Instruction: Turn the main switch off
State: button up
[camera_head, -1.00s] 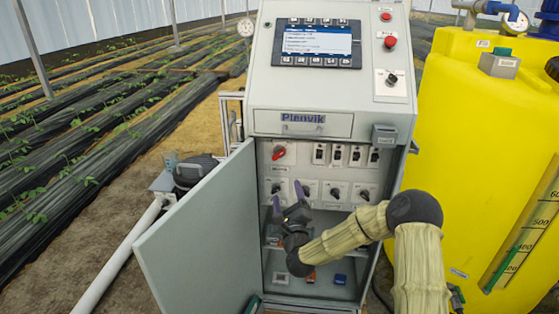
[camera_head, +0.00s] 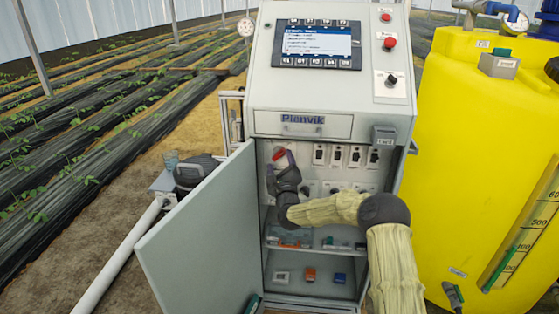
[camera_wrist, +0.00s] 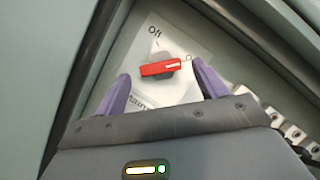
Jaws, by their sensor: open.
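The main switch is a red rotary handle (camera_wrist: 160,68) on a pale plate inside the open cabinet, with an "Off" label above it and partly hidden lettering below it in the wrist view. It also shows in the head view as a small red handle (camera_head: 279,153) at the cabinet's upper left. My gripper (camera_head: 280,162) is open in front of it. In the wrist view its two purple fingers (camera_wrist: 161,88) stand apart on the left and right of the handle. I cannot tell whether either finger touches it.
The open cabinet door (camera_head: 205,235) stands to the left of my gripper. A row of breakers (camera_head: 337,155) sits right of the switch. Shelves below hold small coloured parts such as an orange one (camera_head: 310,274). A yellow tank (camera_head: 480,170) stands at the right.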

jog(key=shift+x, duration=0.9)
jog(key=shift+s+a, duration=0.1)
jog(key=shift+s, duration=0.1)
jog(key=c, duration=1)
jog(key=shift+o, duration=0.2)
